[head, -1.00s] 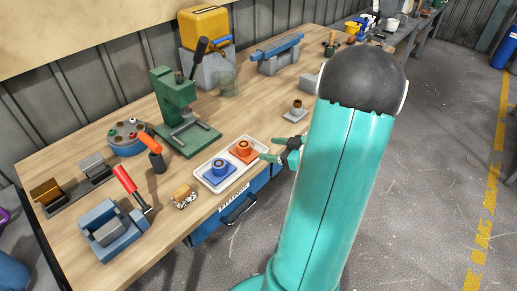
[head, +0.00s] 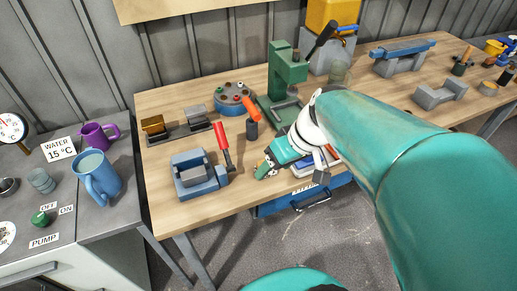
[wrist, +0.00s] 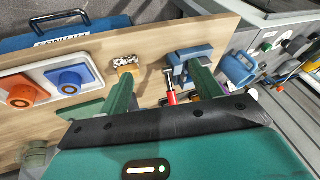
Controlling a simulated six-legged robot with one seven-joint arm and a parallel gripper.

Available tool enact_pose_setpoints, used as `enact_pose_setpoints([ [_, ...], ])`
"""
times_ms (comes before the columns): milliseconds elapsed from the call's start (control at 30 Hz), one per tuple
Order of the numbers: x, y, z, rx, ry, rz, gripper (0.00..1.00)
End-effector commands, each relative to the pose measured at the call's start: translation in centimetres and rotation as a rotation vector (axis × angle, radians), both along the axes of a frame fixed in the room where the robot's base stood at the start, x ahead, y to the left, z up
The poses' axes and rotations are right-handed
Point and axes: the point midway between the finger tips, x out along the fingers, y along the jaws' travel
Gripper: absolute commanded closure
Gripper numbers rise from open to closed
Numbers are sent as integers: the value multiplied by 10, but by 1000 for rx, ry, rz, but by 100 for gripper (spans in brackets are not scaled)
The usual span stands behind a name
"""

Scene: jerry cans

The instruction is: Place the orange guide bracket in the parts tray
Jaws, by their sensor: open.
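The orange guide bracket (wrist: 22,95), with a round ring on its top, sits in the white parts tray (wrist: 44,76) at the left of the wrist view. A blue bracket (wrist: 68,78) sits beside it in the same tray. In the head view my arm covers most of the tray and hides the orange bracket. My gripper (head: 291,172) is over the front of the bench, to the left of the tray. In the wrist view its two green fingers are spread wide and empty (wrist: 163,88), apart from the orange bracket.
A blue vise (head: 194,175) and red-handled tool (head: 221,147) stand left of my gripper. A green press (head: 283,75) stands behind. Mugs (head: 97,176) are on the side cabinet at left.

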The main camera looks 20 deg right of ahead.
Motion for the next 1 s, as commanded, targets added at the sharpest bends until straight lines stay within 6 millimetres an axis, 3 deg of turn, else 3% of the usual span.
enact_pose_setpoints([
  [33, -8, 13, 10, -56, -6, -15, 35],
  [133, -22, 28, 25, -149, -29, -91, 35],
  [400, -41, 42, 54, -242, -162, -256, 35],
  [1000, -41, 42, 56, -244, -170, -276, 35],
])
